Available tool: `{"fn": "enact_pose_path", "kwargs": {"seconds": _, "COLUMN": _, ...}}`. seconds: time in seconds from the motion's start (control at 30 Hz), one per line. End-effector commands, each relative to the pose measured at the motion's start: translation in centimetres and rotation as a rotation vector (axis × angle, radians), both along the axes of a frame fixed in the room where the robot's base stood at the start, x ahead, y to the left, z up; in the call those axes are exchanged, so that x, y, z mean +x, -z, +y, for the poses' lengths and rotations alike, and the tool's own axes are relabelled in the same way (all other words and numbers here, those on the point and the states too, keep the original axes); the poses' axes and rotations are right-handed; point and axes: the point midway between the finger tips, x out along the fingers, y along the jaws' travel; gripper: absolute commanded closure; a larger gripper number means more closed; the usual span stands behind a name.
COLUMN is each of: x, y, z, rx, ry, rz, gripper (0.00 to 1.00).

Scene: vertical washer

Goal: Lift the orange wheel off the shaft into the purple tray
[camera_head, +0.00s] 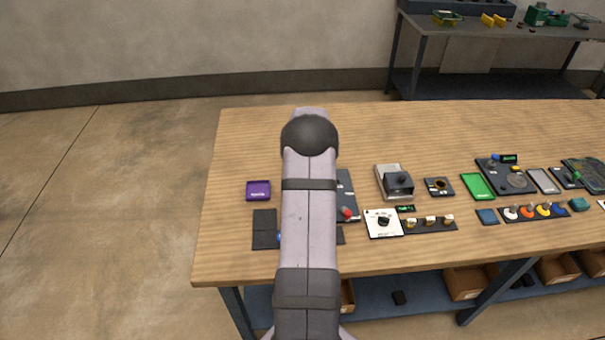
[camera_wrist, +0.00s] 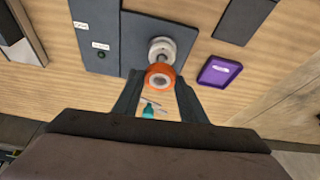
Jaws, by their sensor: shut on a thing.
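The orange wheel (camera_wrist: 160,76) is a ring with a pale centre, held between the two fingertips of my gripper (camera_wrist: 158,80) in the wrist view. Just beyond it is the shaft (camera_wrist: 160,58) with a pale round washer (camera_wrist: 162,46), on a dark grey board (camera_wrist: 140,28). The wheel overlaps the shaft's line; I cannot tell whether it is fully clear of it. The purple tray (camera_wrist: 219,73) lies to the right of the wheel and looks empty. In the head view the tray (camera_head: 258,190) is left of my arm, which hides the gripper and wheel.
A dark panel (camera_wrist: 243,18) lies beyond the tray in the wrist view. A small teal item (camera_wrist: 148,110) shows between my fingers. In the head view, a white board (camera_head: 383,223) and several other boards stand to the right. The table (camera_head: 228,140) is bare behind the tray.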

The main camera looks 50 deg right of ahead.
Motion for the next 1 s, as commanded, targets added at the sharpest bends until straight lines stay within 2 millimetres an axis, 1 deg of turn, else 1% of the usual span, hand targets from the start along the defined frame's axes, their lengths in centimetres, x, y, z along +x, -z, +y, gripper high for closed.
{"fn": "enact_pose_path", "kwargs": {"seconds": 0.03, "x": 0.0, "y": -0.3, "z": 0.0, "rx": 0.000, "ry": 0.000, "rz": 0.000, "gripper": 0.83}}
{"fn": "enact_pose_path", "kwargs": {"seconds": 0.4, "x": 0.0, "y": -1.6, "z": 0.0, "rx": -0.001, "ry": 0.000, "rz": -0.001, "gripper": 0.83}}
{"fn": "enact_pose_path", "kwargs": {"seconds": 0.93, "x": 0.0, "y": -1.7, "z": 0.0, "rx": -0.001, "ry": 0.000, "rz": -0.001, "gripper": 0.83}}
{"fn": "enact_pose_path", "kwargs": {"seconds": 1.0, "x": 0.2, "y": -1.7, "z": 0.3, "rx": -0.001, "ry": -0.004, "rz": 0.000, "gripper": 0.83}}
